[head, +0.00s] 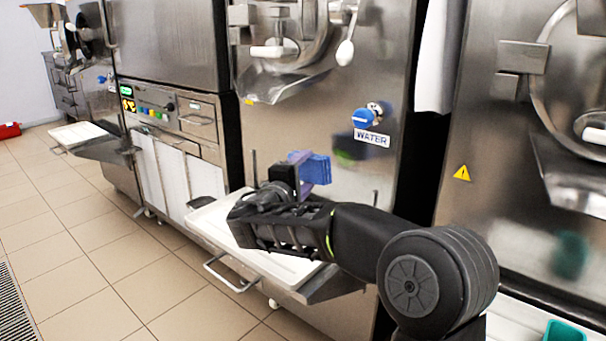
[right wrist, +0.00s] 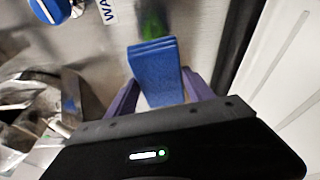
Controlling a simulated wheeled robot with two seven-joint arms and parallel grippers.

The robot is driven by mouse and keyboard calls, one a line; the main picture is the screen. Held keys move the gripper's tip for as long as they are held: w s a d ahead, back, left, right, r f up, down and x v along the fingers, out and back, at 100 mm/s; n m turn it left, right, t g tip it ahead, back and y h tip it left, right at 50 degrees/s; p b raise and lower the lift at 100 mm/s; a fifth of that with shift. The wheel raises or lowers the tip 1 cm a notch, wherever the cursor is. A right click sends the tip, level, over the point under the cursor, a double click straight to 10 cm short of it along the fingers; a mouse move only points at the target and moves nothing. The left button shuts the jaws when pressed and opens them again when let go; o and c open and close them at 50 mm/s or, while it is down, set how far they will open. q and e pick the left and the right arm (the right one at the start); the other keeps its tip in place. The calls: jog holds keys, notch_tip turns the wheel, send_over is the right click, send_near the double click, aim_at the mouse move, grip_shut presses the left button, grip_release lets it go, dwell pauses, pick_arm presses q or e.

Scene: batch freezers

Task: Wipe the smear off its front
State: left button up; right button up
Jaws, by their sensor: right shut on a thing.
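A blue folded cloth or sponge (head: 316,168) is held in my right gripper (head: 300,178), in front of the middle machine's steel front (head: 300,130). In the right wrist view the blue pad (right wrist: 156,75) sits between the purple fingers of the gripper (right wrist: 160,95). A dark green smear (head: 350,150) shows on the steel front, below and left of the WATER label. In the right wrist view the green patch (right wrist: 152,24) is just beyond the pad's far end. I cannot tell whether the pad touches the steel. My left gripper is out of view.
A blue knob (head: 362,119) and the WATER label (head: 371,138) are on the front above the smear. A white tray (head: 215,222) on a shelf with a handle lies below my right arm. Another machine stands to the right, with a teal container (head: 565,332) low down.

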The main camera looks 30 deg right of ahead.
jog(key=shift+w+d+p, duration=0.25)
jog(key=shift+d+p, duration=0.05)
jog(key=shift+d, duration=0.55)
jog(key=shift+w+d+p, duration=0.3)
jog(key=shift+d, duration=0.6)
jog(key=shift+w+d+p, duration=0.25)
jog(key=shift+d+p, duration=0.05)
jog(key=shift+d, duration=0.7)
jog(key=shift+w+d+b, duration=0.15)
jog(key=shift+w+d, duration=0.05)
jog(key=shift+d, duration=0.3)
jog(key=shift+w+d+b, duration=0.15)
jog(key=shift+d, duration=0.35)
jog(key=shift+s+d+f+b, duration=0.15)
jog(key=shift+s+b, duration=0.35)
jog(key=shift+b, duration=0.1)
jog(key=shift+s+d+b, duration=0.2)
jog(key=shift+s+b, duration=0.5)
jog(key=shift+s, duration=0.05)
jog(key=shift+s+d+b, duration=0.1)
jog(key=shift+s+b, duration=0.2)
jog(key=shift+s, duration=0.2)
